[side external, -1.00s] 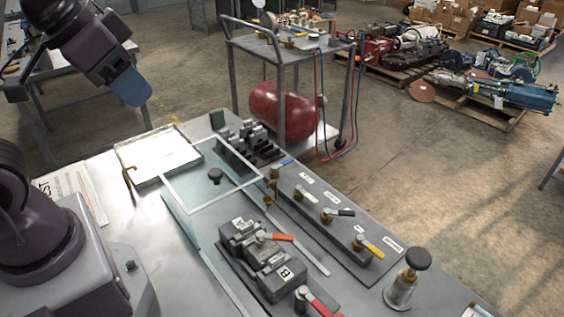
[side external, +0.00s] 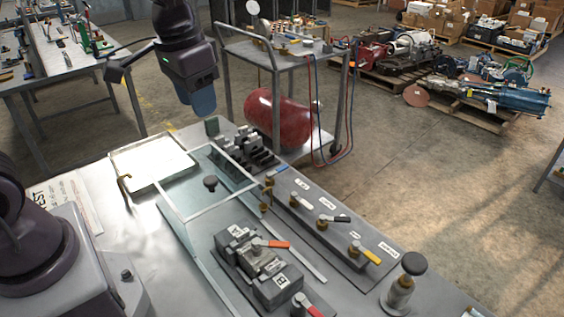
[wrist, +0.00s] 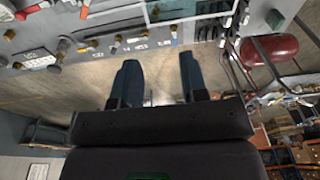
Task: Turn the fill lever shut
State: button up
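A grey valve panel (side external: 375,275) on the bench carries a row of small levers with blue (side external: 279,170), white (side external: 303,202), black (side external: 338,218) and yellow (side external: 371,256) handles. White labels sit beside them, too small to read, so I cannot tell which is the fill lever. My gripper (side external: 200,108) hangs above the far end of the bench, away from the levers. In the wrist view its two blue fingers (wrist: 160,65) are apart with nothing between.
A clear-walled guard frame (side external: 206,219) stands left of the panel. A shallow tray (side external: 125,160) lies at the far left. A black-topped plunger (side external: 412,265) stands at the near right. A cart (side external: 225,30) with a red tank (side external: 275,112) is behind the bench.

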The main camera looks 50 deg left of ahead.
jog(key=w+a+f+g, duration=0.2)
jog(key=w+a+f, duration=0.1)
jog(key=w+f, duration=1.15)
send_near(282, 167)
jog(key=f, duration=0.8)
jog(key=shift+s+f, duration=0.15)
jog(key=shift+s, duration=0.05)
grip_shut()
